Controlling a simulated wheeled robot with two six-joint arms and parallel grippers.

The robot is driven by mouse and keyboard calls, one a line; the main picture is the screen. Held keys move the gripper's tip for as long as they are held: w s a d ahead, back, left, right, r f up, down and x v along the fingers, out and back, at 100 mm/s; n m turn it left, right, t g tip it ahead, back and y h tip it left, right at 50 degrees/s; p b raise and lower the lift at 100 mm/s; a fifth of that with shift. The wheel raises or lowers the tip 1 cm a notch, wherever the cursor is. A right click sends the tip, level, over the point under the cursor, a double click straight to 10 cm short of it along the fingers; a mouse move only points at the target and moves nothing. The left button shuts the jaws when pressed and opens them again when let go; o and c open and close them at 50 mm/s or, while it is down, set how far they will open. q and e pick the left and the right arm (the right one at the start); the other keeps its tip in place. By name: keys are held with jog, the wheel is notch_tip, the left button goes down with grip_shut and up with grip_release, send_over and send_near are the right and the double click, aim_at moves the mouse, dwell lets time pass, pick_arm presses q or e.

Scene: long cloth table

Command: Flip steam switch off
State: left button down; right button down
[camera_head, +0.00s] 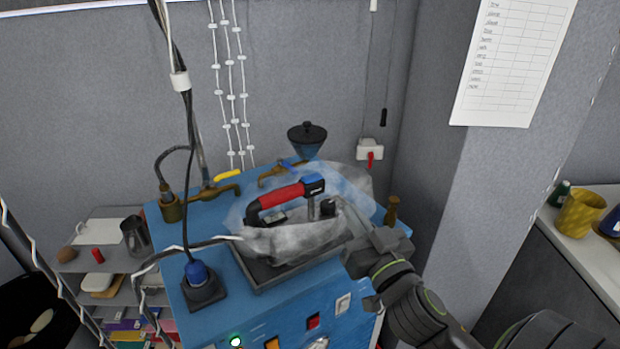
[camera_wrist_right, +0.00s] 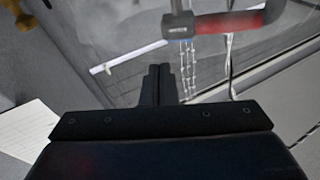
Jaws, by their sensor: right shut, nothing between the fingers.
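The blue steam station (camera_head: 215,235) stands in the middle of the head view. Its front panel has an orange switch (camera_head: 272,343), a red switch (camera_head: 313,321) and a pale switch (camera_head: 343,304). A green lamp (camera_head: 236,341) glows at the lower left. I cannot tell which switch is the steam one. My right gripper (camera_head: 362,262) is at the machine's right side, above the panel, beside the iron's tray. In the right wrist view, its fingers (camera_wrist_right: 160,76) are together and empty. My left gripper is not in view.
A red-handled iron (camera_head: 285,194) rests in a dark tray (camera_head: 262,284), veiled by whitish steam. Brass taps (camera_head: 172,207) and a dark-lidded funnel (camera_head: 307,137) stand behind. A cable plug (camera_head: 198,274) is at left. A pillar and a counter with a yellow cup (camera_head: 580,214) are at right.

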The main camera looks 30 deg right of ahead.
jog(key=r, duration=0.1)
jog(key=a+r+n+t+y, duration=0.1)
jog(key=a+r+t+y, duration=0.1)
jog(key=r, duration=0.1)
jog(key=shift+w+a, duration=0.1)
jog(key=shift+w, duration=0.15)
notch_tip(320, 180, up, 4)
send_over(312, 177)
jog(key=s, duration=0.2)
jog(key=f, duration=0.3)
jog(key=a+f, duration=0.1)
jog(key=shift+s+f, duration=0.15)
jog(key=shift+f, duration=0.25)
